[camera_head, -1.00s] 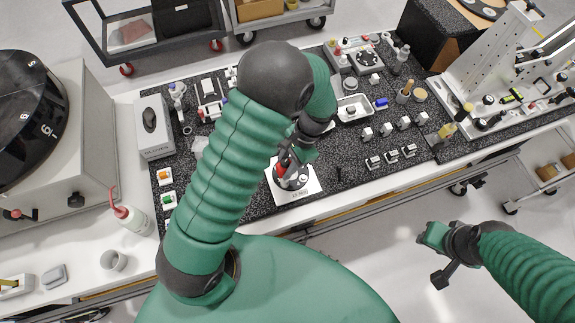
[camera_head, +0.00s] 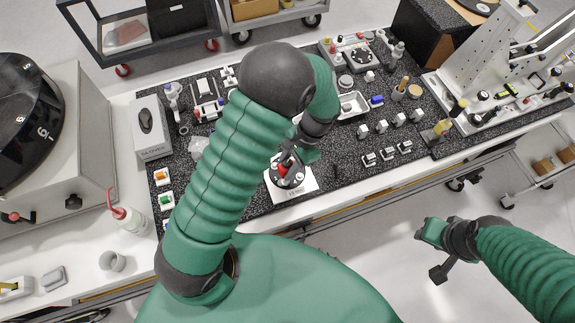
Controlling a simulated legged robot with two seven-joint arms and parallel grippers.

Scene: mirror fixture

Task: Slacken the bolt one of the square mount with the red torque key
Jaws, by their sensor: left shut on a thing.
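The square mount (camera_head: 306,185) is a white plate with a dark round fixture on it, near the front edge of the black speckled bench top. The red torque key (camera_head: 283,169) stands over the round fixture, and its red part shows just below my left gripper (camera_head: 288,157). My left gripper is shut on the key. The fingers and the key's tip are small and partly hidden by the arm, so I cannot tell whether the tip sits in bolt one.
Small clamps and blocks (camera_head: 386,154) stand right of the mount. A white tray (camera_head: 352,107) lies behind it. A glove box (camera_head: 151,128) and a wash bottle (camera_head: 130,219) are at the left. A perforated upright plate (camera_head: 478,62) stands at the right.

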